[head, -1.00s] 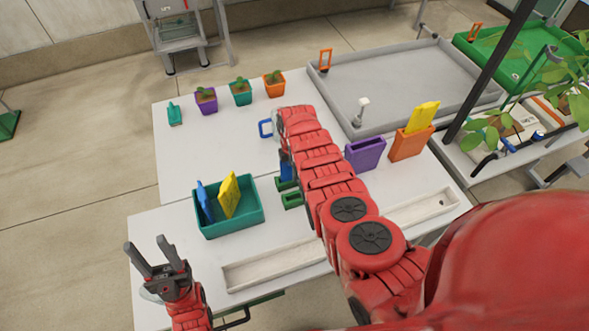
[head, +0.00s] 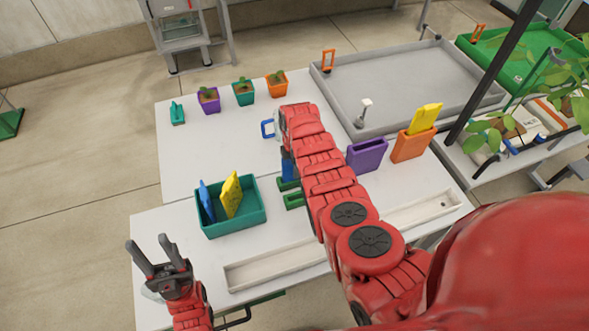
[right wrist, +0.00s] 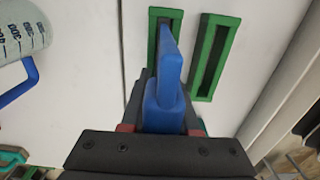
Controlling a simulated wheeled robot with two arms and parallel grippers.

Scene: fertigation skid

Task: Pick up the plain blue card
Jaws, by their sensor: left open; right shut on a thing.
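A plain blue card (right wrist: 168,88) is between the fingers of my right gripper (right wrist: 160,128), which is shut on it. In the right wrist view it overlaps the left of two green slotted holders (right wrist: 208,70); I cannot tell whether its end is in the slot. Another blue card (head: 207,203) stands tilted in the teal bin (head: 240,224), beside a yellow card (head: 231,194). My left gripper (head: 150,250) is open and empty, left of the table's front.
A purple holder (head: 367,155) and an orange holder (head: 412,146) with a yellow card stand right of my arm. A jug (right wrist: 22,35) with a blue handle is close by. A white trough (head: 270,264) lies in front. Small potted plants (head: 243,93) stand behind.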

